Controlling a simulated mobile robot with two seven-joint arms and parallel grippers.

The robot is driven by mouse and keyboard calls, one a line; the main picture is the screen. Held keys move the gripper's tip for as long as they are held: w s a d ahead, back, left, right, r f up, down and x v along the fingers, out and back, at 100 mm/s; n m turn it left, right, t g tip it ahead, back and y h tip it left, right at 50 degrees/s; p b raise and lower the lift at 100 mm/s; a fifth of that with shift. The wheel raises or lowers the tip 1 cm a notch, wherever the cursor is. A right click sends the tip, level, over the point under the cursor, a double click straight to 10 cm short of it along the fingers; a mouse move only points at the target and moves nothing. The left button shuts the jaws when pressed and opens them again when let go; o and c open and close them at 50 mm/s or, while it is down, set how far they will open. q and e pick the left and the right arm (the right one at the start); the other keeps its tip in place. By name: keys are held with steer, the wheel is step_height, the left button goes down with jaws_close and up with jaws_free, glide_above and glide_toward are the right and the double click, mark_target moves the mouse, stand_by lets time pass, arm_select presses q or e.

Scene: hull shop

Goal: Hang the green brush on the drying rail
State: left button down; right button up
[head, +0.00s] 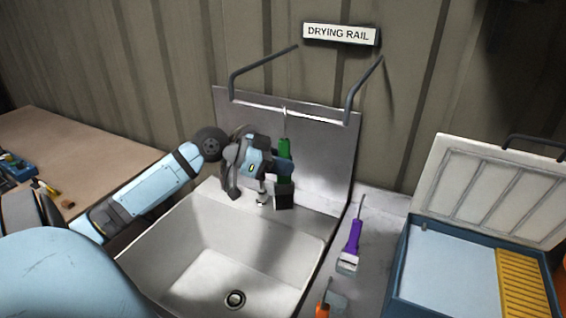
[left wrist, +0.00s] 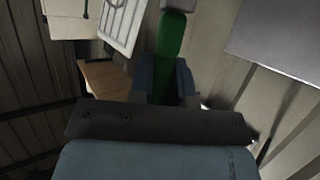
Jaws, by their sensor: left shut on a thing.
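The green brush (head: 284,149) hangs upright with its handle up and its dark head (head: 284,194) down, over the back of the sink. My left gripper (head: 283,168) is shut on its handle. In the left wrist view the green handle (left wrist: 171,42) stands between the two fingers. A thin pale hook at the handle's top is close to the bar of the drying rail (head: 318,115). I cannot tell whether the hook is over the bar or just beside it. My right gripper is not in view.
The sink (head: 190,268) is below my left gripper, with a tap (head: 262,194) close behind. A purple-handled brush (head: 354,238) and an orange-handled tool (head: 325,303) lie right of it. An open blue box (head: 455,262) stands far right; a workbench (head: 75,150) is left.

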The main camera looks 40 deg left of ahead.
arm_select(q)
steer(key=c, duration=1)
jaws_free()
steer(key=shift+s+a, duration=0.2)
steer(key=shift+s, duration=0.05)
steer(key=shift+b+v, duration=1.3)
steer(key=shift+v, duration=5.4)
steer(key=shift+r, duration=0.15)
